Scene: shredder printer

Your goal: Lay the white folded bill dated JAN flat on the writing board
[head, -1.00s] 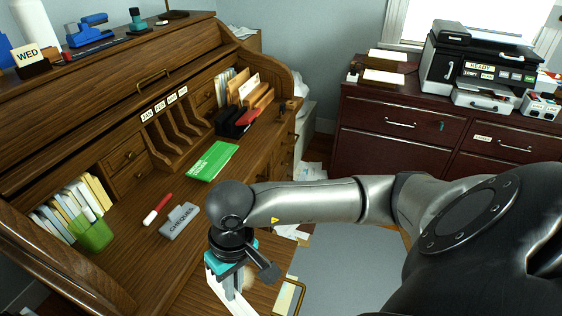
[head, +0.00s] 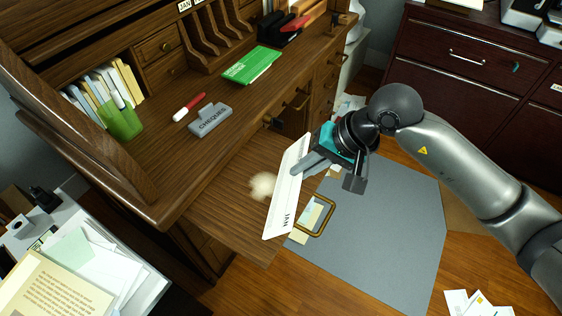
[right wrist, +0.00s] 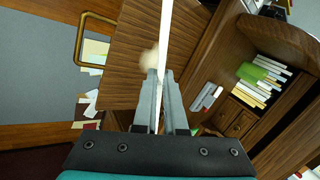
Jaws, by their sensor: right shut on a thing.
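The white folded bill marked JAN (head: 281,205) is held in my right gripper (head: 298,168), which is shut on it. In the head view the bill is tilted and overlaps the right part of the pulled-out writing board (head: 215,205). In the right wrist view the bill (right wrist: 164,40) shows edge-on as a thin white strip between the fingers (right wrist: 160,85), with the board (right wrist: 130,60) behind it. The gap between bill and board is hard to judge. My left gripper is not in view.
A brass handle (head: 330,218) stands at the board's front edge. A pale worn patch (head: 263,186) marks the board. On the desk lie a grey CHEQUES book (head: 210,121), a red and white marker (head: 188,107) and a green book (head: 251,65). Papers (head: 85,265) lie at lower left.

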